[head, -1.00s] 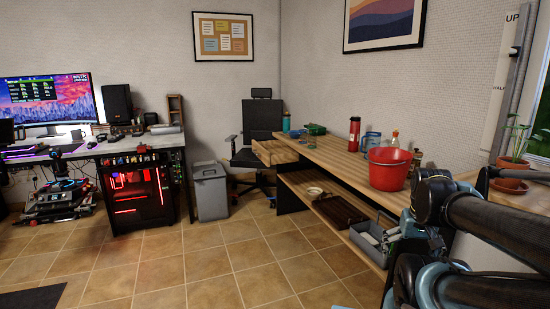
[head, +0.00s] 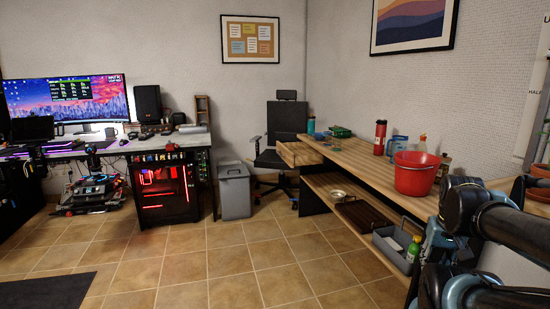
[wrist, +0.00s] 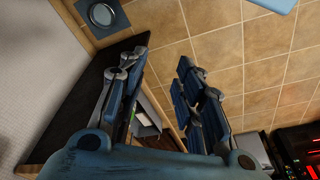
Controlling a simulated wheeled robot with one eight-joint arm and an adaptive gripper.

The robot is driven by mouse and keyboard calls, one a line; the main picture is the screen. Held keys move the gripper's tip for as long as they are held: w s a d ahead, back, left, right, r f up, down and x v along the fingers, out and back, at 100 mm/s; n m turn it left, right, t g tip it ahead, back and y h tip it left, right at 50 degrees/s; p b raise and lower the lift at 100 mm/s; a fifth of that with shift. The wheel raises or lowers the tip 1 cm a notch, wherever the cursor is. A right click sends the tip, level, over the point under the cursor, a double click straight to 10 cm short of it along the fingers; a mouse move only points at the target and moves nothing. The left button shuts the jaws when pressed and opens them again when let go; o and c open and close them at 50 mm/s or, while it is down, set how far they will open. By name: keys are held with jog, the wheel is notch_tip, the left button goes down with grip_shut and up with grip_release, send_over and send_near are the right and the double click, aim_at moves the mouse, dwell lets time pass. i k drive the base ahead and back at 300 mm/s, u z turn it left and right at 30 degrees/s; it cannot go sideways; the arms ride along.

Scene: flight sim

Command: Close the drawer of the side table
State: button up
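The side table (head: 365,158) is a long wooden table with a lower shelf along the right wall in the head view. Its drawer (head: 299,154) sticks out at the far end, on the side facing the chair and bin. My gripper (wrist: 163,75) shows in the wrist view with its two blue-grey fingers apart and nothing between them. In the head view my arm is at the lower right, near the table's close end, well away from the drawer. The gripper's fingertips cannot be made out there.
A red bucket (head: 415,176), a red flask (head: 380,137) and bottles stand on the tabletop. A grey bin (head: 234,190) and an office chair (head: 286,133) are near the drawer. A grey toolbox (head: 393,246) sits on the lower shelf. The tiled floor (head: 230,265) in front is clear.

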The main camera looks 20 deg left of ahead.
aim_at(298, 154)
jog(key=k, duration=0.55)
jog(key=u, duration=0.6)
jog(key=i, duration=0.75)
jog(key=u, duration=0.9)
jog(key=i, duration=2.2)
jog(key=z, duration=0.65)
jog(key=i, duration=0.4)
jog(key=z, duration=0.25)
